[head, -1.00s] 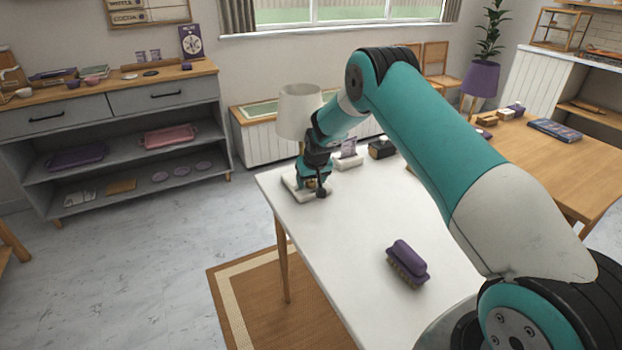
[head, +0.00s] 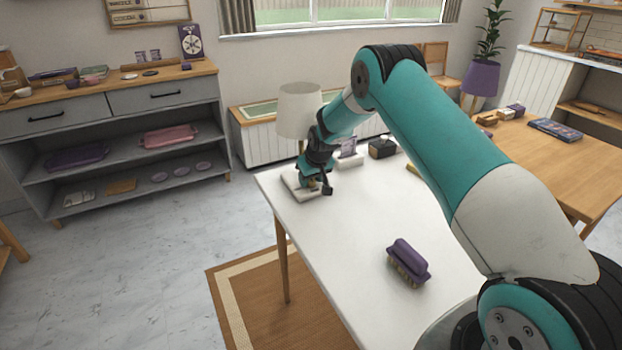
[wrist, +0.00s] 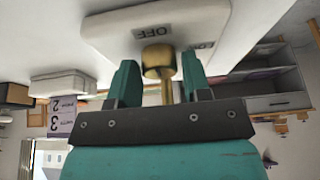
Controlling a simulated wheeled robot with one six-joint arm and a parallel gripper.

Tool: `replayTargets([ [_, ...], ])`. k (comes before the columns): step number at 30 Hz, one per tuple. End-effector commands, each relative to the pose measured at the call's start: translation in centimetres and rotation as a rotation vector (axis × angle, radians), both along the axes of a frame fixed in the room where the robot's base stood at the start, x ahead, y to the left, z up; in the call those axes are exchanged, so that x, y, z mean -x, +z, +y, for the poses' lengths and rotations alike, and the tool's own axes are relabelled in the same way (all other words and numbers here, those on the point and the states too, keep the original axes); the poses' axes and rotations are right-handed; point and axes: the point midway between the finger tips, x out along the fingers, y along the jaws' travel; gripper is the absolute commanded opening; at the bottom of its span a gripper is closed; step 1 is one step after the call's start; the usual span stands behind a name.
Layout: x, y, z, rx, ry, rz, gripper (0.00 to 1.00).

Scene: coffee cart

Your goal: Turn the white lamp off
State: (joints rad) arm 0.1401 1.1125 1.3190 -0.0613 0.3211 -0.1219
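The white lamp shows in the head view with its cream shade (head: 300,112) above a white base (head: 293,189) at the table's far left corner. In the wrist view the white base (wrist: 105,32) fills the top, with an upside-down OFF label and a second, partly hidden label to its right. A brass knob (wrist: 157,62) stands out from the base near the OFF label. My gripper (wrist: 160,75) has its two teal fingers apart, one on each side of the knob. I cannot tell whether either finger touches it. In the head view my gripper (head: 314,185) is low over the base.
A small white stand with a card (head: 349,156) and a dark box (head: 382,148) stand right of the lamp. A purple brush (head: 408,262) lies near the table's front. The white tabletop (head: 350,215) between them is clear.

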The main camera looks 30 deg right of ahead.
Motion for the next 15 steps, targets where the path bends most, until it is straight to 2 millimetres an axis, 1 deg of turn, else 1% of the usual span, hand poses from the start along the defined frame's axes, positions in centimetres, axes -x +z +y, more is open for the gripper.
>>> replayTargets([
  [1, 0.0, 0.0, 0.0, 0.0, 0.0, 0.0, 0.56],
  [2, 0.0, 0.0, 0.0, 0.0, 0.0, 0.0, 0.6],
  [11, 0.0, 0.2, 0.0, 0.0, -0.001, -0.001, 0.6],
  [14, 0.3, 0.8, 0.0, 0.001, -0.001, -0.001, 0.6],
  [15, 0.5, 1.3, 0.0, 0.001, -0.001, -0.003, 0.6],
])
